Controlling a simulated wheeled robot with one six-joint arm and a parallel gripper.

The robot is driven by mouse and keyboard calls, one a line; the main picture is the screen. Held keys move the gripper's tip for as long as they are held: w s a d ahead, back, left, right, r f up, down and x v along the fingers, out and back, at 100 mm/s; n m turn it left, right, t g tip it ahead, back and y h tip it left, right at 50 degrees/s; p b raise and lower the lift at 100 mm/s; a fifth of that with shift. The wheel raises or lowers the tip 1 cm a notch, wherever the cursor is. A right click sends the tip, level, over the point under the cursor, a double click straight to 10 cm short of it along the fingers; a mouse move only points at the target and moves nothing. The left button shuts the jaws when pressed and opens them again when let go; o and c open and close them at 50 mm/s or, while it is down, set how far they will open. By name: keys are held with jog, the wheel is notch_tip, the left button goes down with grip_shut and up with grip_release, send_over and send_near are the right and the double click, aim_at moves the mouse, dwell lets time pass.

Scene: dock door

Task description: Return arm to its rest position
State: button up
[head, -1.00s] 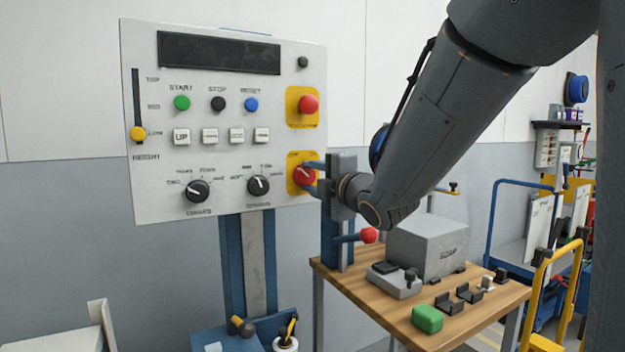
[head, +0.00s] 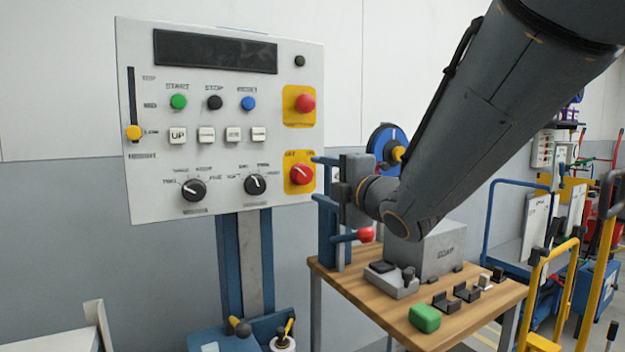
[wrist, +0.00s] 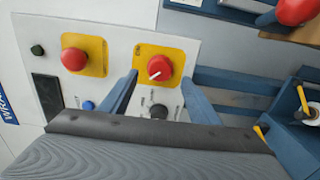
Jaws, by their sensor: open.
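My gripper (head: 320,178) is open and empty, just right of the grey control panel (head: 150,195) in the head view. Its two blue fingers point at the panel and stand apart from the lower red knob (head: 301,174) on its yellow plate. In the wrist view the fingers (wrist: 157,92) stand apart on either side below the same red knob (wrist: 153,68), with a white mark on its face. The upper red button (head: 305,103) sits above it and also shows in the wrist view (wrist: 75,59). My arm reaches in from the upper right.
A wooden table (head: 350,290) stands below my arm with a grey box (head: 440,252), a green block (head: 424,318) and several small parts. A red-knobbed lever (head: 365,234) stands near the gripper. A blue wheel (head: 386,140) is behind the arm. Carts stand at the right.

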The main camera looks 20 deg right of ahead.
jog(key=shift+v, duration=0.9)
